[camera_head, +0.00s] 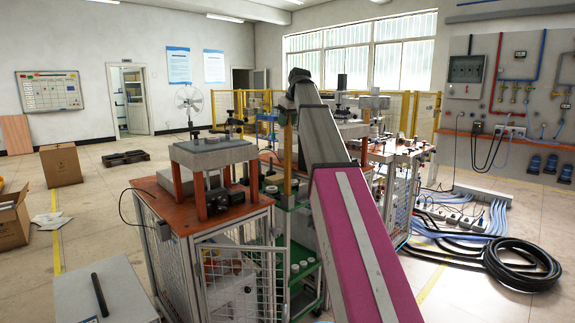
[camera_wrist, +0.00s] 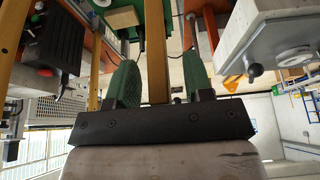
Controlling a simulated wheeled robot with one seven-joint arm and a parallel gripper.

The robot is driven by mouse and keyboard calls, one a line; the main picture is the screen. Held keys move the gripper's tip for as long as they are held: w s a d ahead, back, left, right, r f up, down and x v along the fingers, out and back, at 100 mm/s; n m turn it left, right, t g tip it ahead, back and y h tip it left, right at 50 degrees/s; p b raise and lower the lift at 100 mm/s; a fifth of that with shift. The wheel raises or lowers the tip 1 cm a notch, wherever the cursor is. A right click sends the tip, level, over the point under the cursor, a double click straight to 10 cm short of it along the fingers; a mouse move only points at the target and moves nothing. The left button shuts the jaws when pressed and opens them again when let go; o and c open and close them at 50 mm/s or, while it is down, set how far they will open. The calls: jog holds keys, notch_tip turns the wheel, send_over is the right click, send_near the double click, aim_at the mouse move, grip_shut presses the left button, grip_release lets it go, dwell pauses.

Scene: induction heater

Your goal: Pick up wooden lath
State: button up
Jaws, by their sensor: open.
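My gripper (camera_wrist: 160,82) shows in the wrist view as two green fingers on a dark bar. The fingers are open, one on each side of a long wooden lath (camera_wrist: 156,45). The lath runs from the top of the picture down to the dark bar, with gaps on both sides. In the head view, an upright light-brown wooden piece (camera_head: 288,158) stands beside my arm and seems to be this lath. My gripper cannot be made out in the head view.
A workstation with an orange-brown top (camera_head: 165,210) and a grey block (camera_head: 212,152) stands left of my arm. In the wrist view, a black box with a red button (camera_wrist: 55,40) is left of the fingers and a metal fixture (camera_wrist: 278,55) is right. Black hose (camera_head: 520,265) lies on the right floor.

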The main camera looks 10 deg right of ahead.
grip_shut()
jog(key=shift+r, duration=0.1)
notch_tip(320, 180, up, 17)
dwell(1.4)
